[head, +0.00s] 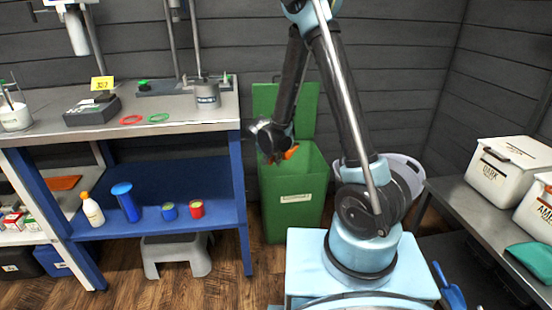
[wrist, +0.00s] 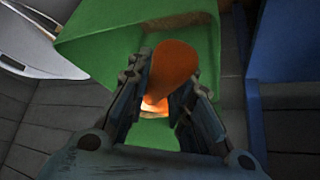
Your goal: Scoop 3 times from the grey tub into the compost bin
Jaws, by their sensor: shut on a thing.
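The green compost bin (head: 290,212) stands on the floor against the back wall with its lid up. It also shows in the wrist view (wrist: 90,45). My gripper (head: 277,147) is over the bin's mouth, shut on an orange scoop (head: 291,152). In the wrist view the scoop (wrist: 183,65) sticks out between the fingers, with green bin wall around it. I cannot tell whether the scoop holds anything. A pale grey tub (head: 405,167) stands behind my arm, partly hidden by it; its contents are not visible.
At left is a steel bench (head: 190,115) with a blue lower shelf (head: 150,215) bearing a bottle and cups. A grey step stool (head: 177,257) stands under it. At right, a steel table (head: 470,205) bears white boxes (head: 505,170).

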